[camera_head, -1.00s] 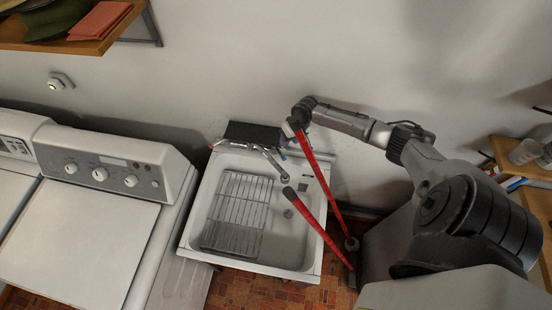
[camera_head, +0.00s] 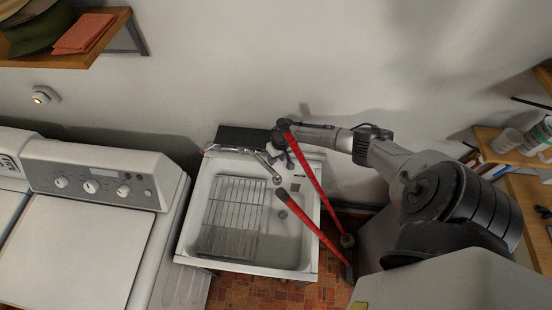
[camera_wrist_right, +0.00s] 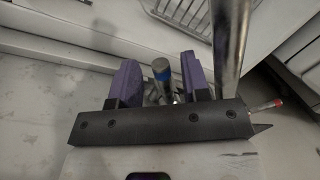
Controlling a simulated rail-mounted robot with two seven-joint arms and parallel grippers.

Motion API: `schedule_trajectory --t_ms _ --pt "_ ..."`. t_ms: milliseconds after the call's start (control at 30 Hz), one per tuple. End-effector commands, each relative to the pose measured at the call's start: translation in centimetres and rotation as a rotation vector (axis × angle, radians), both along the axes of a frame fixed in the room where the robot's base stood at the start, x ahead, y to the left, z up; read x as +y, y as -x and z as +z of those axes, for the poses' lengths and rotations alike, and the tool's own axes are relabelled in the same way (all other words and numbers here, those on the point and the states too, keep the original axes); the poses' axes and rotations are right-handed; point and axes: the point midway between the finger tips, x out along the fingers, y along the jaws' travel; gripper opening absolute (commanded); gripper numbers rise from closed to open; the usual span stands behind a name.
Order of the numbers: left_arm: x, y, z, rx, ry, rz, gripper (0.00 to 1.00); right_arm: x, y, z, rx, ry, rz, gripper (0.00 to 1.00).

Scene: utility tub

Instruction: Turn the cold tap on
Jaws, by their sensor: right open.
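The chrome faucet (camera_head: 237,150) sits at the back of the white utility tub (camera_head: 190,215), its spout reaching over the basin. In the right wrist view the cold tap's blue-capped handle (camera_wrist_right: 160,67) stands between the two purple fingers of my right gripper (camera_wrist_right: 160,80). The fingers are open, with a visible gap on each side of the handle. The hot tap's red-tipped handle (camera_wrist_right: 268,105) shows to the right, past the chrome spout (camera_wrist_right: 232,40). In the head view my right gripper (camera_head: 276,155) covers the cold tap. My left gripper is not in view.
A red-handled long tool (camera_head: 312,180) leans across the tub's right side, close to my right wrist. A wire rack (camera_head: 232,215) lies in the basin's left half. A washing machine (camera_head: 95,190) stands left of the tub. A wall shelf (camera_head: 75,60) is upper left.

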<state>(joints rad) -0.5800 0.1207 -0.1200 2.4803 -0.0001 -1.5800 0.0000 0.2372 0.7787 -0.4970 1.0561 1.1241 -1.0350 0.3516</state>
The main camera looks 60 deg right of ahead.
Motion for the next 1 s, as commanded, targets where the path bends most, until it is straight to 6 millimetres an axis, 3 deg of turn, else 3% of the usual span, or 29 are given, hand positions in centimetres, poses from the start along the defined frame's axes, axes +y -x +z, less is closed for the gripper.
schedule_trajectory --t_ms 367,800,1000 --pt "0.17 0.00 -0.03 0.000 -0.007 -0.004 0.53 0.10 -0.06 -0.43 -0.001 0.001 0.001 0.43" --pt "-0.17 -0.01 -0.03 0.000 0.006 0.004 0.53 0.08 -0.04 -0.41 0.000 0.000 0.001 0.01" --pt "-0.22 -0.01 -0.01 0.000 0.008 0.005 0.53 0.07 -0.04 -0.40 0.000 0.000 0.001 0.00"
